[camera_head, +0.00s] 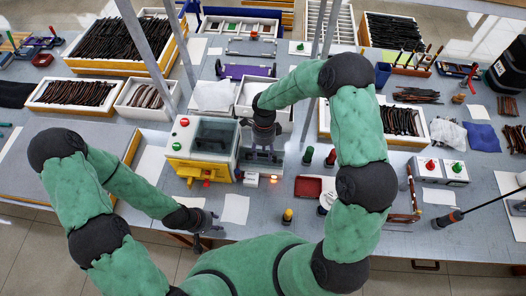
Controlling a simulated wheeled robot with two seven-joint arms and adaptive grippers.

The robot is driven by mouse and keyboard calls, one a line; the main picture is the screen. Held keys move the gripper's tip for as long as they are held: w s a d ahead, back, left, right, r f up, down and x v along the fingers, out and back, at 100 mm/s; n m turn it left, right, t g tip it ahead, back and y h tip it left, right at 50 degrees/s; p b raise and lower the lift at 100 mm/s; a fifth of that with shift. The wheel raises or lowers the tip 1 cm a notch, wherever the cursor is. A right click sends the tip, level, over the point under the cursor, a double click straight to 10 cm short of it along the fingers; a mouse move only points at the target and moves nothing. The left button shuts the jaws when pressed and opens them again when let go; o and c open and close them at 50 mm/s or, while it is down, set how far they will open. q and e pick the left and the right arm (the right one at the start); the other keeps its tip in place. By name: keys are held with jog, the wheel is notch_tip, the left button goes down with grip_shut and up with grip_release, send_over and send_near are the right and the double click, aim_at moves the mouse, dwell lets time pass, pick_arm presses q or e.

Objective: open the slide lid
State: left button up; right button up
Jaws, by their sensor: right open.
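A small white and yellow machine (178,158) stands on the table left of centre, with a red and a green button on its left side. Its dark, see-through lid (214,135) covers the top and looks closed. My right gripper (262,153) points down just right of the machine, close to its right side. It is open, and I cannot tell whether it touches anything. My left gripper (207,238) is low at the table's front edge, in front of the machine. Its fingers are too small and dark to tell whether they are open.
A lit orange lamp (274,179) and a red tray (308,188) lie right of the machine. Green and red bottles (331,157) stand beyond them. A white bin (285,118) is behind my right gripper.

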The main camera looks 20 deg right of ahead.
jog(key=shift+c, duration=0.3)
grip_shut()
pick_arm(q)
jog(key=shift+r, duration=0.1)
